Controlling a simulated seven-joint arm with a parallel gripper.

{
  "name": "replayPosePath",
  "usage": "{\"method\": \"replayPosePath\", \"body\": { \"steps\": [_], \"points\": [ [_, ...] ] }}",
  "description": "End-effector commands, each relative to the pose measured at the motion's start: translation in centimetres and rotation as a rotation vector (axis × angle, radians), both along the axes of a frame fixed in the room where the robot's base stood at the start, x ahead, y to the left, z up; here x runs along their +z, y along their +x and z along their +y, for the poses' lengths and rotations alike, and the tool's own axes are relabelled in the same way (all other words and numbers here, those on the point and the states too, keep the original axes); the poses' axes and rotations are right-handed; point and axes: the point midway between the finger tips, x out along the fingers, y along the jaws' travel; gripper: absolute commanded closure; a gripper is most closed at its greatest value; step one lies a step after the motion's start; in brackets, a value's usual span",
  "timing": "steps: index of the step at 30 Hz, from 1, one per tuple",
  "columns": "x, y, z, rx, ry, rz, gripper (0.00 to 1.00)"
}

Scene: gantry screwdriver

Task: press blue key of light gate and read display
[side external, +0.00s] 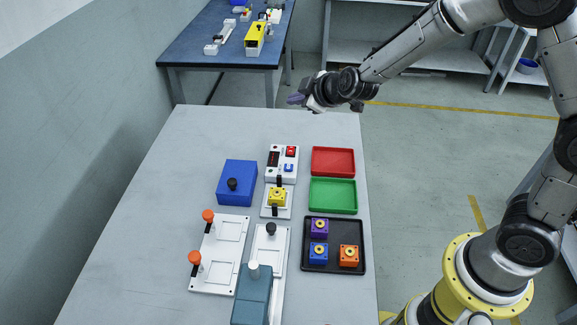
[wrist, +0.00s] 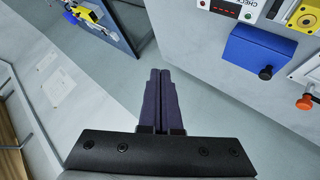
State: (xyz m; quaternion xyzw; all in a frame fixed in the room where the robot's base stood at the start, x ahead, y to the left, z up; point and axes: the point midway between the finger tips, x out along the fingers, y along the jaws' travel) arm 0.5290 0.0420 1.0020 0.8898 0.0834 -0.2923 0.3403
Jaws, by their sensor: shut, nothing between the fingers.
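The light gate (side external: 281,176) is a white unit on the table, with a dark display (side external: 274,158), a red key (side external: 290,151) and a blue key (side external: 289,167). A yellow block (side external: 277,196) sits at its near end. In the wrist view the light gate (wrist: 222,6) is cut off at the top edge. Its display (wrist: 227,12) shows a row of red marks, too small to read. My gripper (side external: 293,98) is high above the table's far edge, away from the gate. Its fingers (wrist: 160,72) are shut and empty.
A blue box with a black knob (side external: 237,178) stands left of the gate. Red (side external: 333,161) and green (side external: 333,195) trays lie right. A black tray (side external: 311,262) holds purple, blue and orange blocks. White fixtures (side external: 219,252) stand in front. The table's left side is clear.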

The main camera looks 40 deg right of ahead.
Motion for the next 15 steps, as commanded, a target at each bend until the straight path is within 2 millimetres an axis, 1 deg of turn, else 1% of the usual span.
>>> {"method": "replayPosePath", "body": {
  "steps": [1, 3, 6, 10, 12, 15],
  "points": [
    [-2.2, 0.1, 0.3, 0.0, -0.002, 0.034, 1.0],
    [-4.4, 0.0, 0.7, 0.003, -0.004, 0.072, 1.0],
    [-6.8, -0.4, 1.2, 0.011, -0.01, 0.116, 1.0],
    [-8.5, -0.9, 1.5, 0.019, -0.017, 0.149, 1.0],
    [-8.9, -1.0, 1.6, 0.022, -0.018, 0.156, 1.0],
    [-8.9, -1.0, 1.8, 0.025, -0.018, 0.158, 1.0]
  ]
}}
